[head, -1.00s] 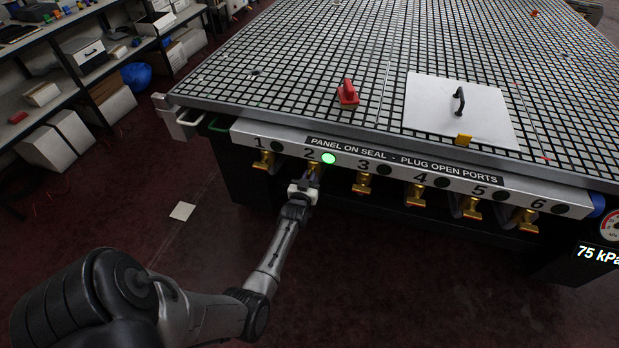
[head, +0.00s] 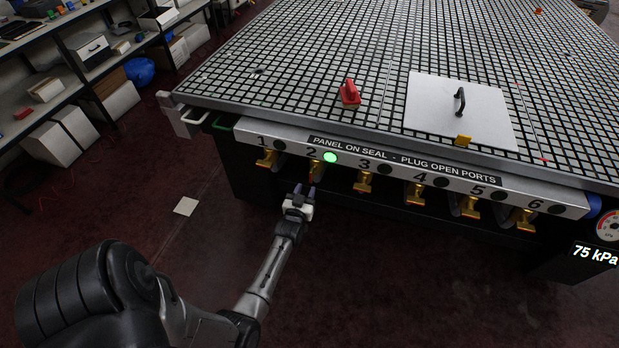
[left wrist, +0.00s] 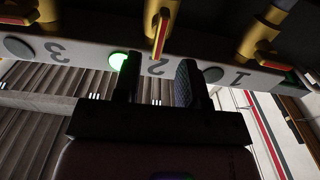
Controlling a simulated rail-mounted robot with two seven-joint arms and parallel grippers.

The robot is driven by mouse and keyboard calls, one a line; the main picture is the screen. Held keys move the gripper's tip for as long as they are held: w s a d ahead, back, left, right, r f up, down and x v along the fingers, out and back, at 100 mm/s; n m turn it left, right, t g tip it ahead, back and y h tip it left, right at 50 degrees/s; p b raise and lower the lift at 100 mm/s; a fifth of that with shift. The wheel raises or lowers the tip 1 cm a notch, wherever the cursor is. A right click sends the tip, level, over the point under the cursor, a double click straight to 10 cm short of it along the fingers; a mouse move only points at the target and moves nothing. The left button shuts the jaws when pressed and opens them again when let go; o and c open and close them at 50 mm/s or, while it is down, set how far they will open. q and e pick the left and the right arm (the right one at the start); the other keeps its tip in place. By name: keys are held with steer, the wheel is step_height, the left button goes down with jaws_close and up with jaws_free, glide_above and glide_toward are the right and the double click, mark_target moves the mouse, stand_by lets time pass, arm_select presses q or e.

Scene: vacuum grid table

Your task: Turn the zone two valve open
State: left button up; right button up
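The zone two valve (head: 316,172) sits under the front rail below the number 2. In the left wrist view, its red and yellow handle (left wrist: 161,32) points straight out, unlike the slanted handles of valves 1 (left wrist: 268,45) and 3 (left wrist: 20,10). The zone two lamp (head: 330,157) glows green; it also shows in the left wrist view (left wrist: 117,61). My left gripper (head: 304,189) is just in front of and below the valve, apart from it. Its two fingers are spread with nothing between them (left wrist: 156,82). My right gripper is out of view.
The grid table (head: 290,70) carries a red-handled block (head: 349,93) and a white panel (head: 440,100) with a black handle. Other lamps on the rail are dark. The gauge (head: 609,226) reads 75 kPa.

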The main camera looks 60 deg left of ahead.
arm_select(q)
steer(key=p+v, duration=0.1)
steer(key=v, duration=0.5)
steer(key=shift+s+d, duration=0.25)
steer(key=shift+f, duration=0.1)
stand_by(0.4)
